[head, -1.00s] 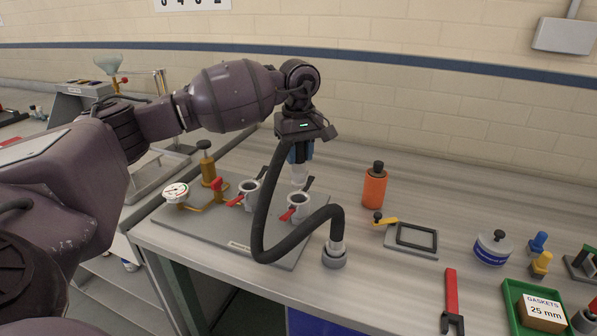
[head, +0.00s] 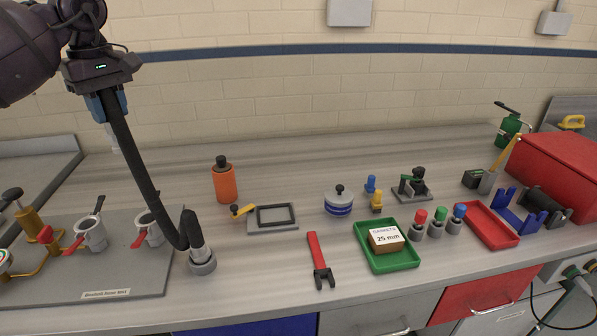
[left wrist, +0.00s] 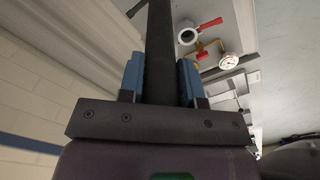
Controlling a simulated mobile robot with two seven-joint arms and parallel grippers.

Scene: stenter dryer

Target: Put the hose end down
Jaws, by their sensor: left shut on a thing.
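My left gripper (head: 112,108) is shut on the black hose (head: 143,178) near its held end, high above the bench. A pale tip (head: 113,140) shows beside the hose just below the fingers. The hose runs down from the fingers, bends sharply near the bench, and ends in a grey base fitting (head: 202,262). In the left wrist view the hose (left wrist: 161,45) passes between the two blue fingers of the left gripper (left wrist: 162,78). Two grey couplings with red handles, a left one (head: 91,237) and a right one (head: 148,232), stand on the grey test plate (head: 90,282). My right gripper is out of view.
An orange bottle (head: 225,184), a black-framed pad (head: 273,217), a red wrench (head: 318,255) and a green tray (head: 388,262) with a gasket box stand to the right. Brass valves (head: 40,240) stand at left. The bench behind the bottle is clear.

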